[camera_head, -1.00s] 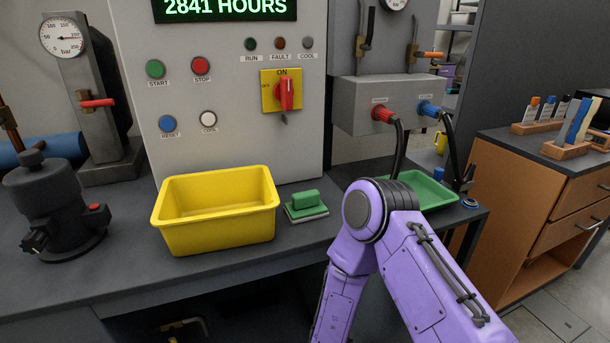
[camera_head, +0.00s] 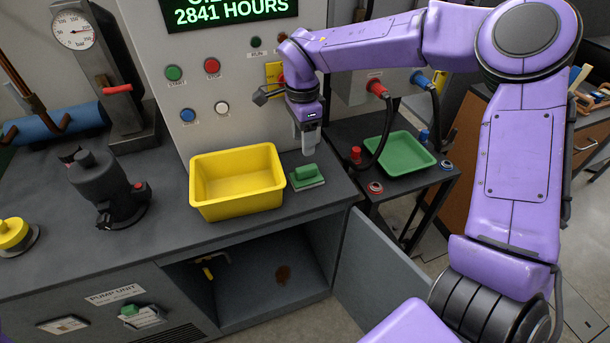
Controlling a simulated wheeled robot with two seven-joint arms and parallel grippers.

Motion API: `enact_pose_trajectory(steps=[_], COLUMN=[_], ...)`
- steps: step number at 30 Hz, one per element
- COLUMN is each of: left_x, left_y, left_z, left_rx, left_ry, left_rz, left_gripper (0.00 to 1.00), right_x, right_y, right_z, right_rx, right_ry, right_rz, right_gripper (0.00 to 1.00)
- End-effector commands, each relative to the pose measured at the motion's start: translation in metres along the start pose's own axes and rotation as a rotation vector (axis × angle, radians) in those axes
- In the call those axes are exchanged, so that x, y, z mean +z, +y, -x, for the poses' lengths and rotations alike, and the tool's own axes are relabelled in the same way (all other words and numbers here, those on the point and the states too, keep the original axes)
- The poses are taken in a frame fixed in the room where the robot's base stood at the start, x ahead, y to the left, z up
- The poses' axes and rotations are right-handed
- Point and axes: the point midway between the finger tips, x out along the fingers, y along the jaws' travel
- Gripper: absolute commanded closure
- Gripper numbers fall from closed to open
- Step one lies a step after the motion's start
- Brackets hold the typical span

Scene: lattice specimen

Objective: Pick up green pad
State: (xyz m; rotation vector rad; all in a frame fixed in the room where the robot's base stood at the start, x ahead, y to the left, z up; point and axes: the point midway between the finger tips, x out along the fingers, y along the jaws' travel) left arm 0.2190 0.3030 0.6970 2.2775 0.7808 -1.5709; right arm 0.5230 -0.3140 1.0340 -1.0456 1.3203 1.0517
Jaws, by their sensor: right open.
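The green pad (camera_head: 306,176), a block with a raised green handle on a flat base, lies on the dark bench just right of the yellow bin. My right gripper (camera_head: 308,148) points down above and just behind the pad in the picture, with a gap between its fingertips and the handle. It is open and holds nothing. Its exact height over the pad is hard to judge. My left gripper is not in view.
The yellow bin (camera_head: 238,203) stands close left of the pad. A green tray (camera_head: 397,152) lies to the right, near black hoses. The control panel (camera_head: 222,75) rises behind. An open cupboard (camera_head: 262,270) is below the bench.

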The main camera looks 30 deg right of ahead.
Motion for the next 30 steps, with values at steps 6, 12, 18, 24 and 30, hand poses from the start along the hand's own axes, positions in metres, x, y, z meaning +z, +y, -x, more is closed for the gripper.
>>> enact_pose_trajectory(steps=[6, 12, 18, 24, 30], left_x=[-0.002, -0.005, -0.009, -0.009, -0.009], left_y=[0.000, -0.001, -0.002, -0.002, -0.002], left_z=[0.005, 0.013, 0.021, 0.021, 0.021], left_rx=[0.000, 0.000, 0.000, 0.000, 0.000], left_ry=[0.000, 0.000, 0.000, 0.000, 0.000], left_rz=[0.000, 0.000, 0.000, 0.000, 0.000], left_gripper=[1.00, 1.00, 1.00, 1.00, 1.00], right_x=[-0.001, -0.002, -0.005, -0.005, -0.005], right_y=[-0.004, -0.002, -0.001, -0.001, -0.001], right_z=[-0.033, -0.057, -0.092, -0.100, -0.100], right_rx=[-0.011, -0.008, -0.009, -0.012, -0.012], right_ry=[-0.008, -0.005, -0.006, -0.007, -0.007], right_rz=[-0.005, -0.005, -0.006, -0.006, -0.005], right_gripper=[0.47, 0.47, 0.47, 0.47, 0.86])
